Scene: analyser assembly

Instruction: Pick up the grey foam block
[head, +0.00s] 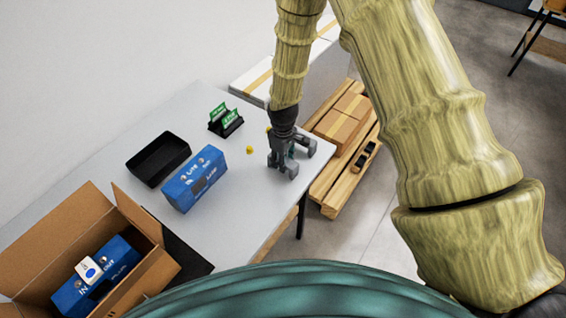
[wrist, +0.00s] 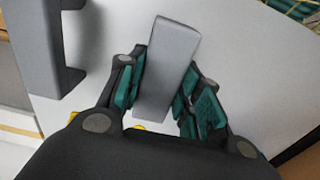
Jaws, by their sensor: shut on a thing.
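A grey foam block (wrist: 167,65), a long plain bar, sits between the green-padded fingers of my gripper (wrist: 160,92) in the wrist view. The fingers are shut on its sides, and its far end sticks out past them. In the head view my gripper (head: 291,157) points down at the right end of the grey table. There the block is hard to tell apart from the fingers. I cannot tell whether it touches the table. A second, darker grey notched piece (wrist: 68,78) lies left of my gripper in the wrist view.
A blue unit (head: 196,180), a black tray (head: 158,158), green cards in a black holder (head: 226,121) and a small yellow piece (head: 250,150) stand on the table (head: 245,195). An open carton (head: 148,275) with another blue unit is front left. A pallet (head: 333,190) with boxes stands right.

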